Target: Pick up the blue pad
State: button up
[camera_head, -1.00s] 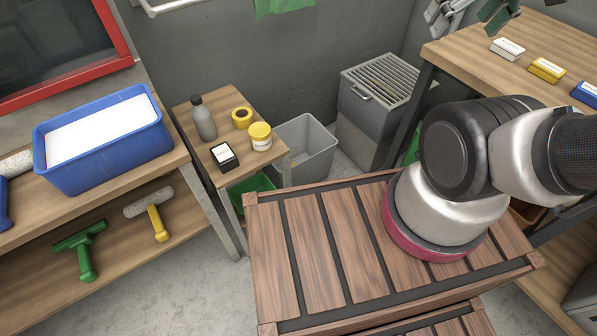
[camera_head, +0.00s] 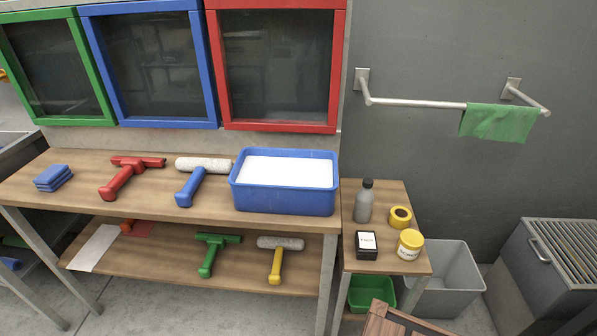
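A small stack of blue, flat, cloth-like pieces (camera_head: 53,178) lies at the left end of the wooden bench (camera_head: 120,205). I cannot tell whether this is the blue pad or folded cloths. No other blue pad-like thing shows now. My gripper and arm are not in view.
A small side table (camera_head: 390,262) holds a bottle (camera_head: 365,200), yellow tape (camera_head: 400,217) and jars. A grey bin (camera_head: 448,282) stands beside it.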

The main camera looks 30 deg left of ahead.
aim_at(50, 180)
jog(key=u, duration=2.55)
jog(key=i+j, duration=0.3)
jog(key=i, duration=0.2)
jog(key=i+j, duration=0.25)
jog(key=i, duration=0.25)
jog(key=i+j, duration=0.3)
jog(key=i, duration=0.2)
jog(key=i+j, duration=0.3)
jog(key=i, duration=0.2)
jog(key=l+z, duration=0.05)
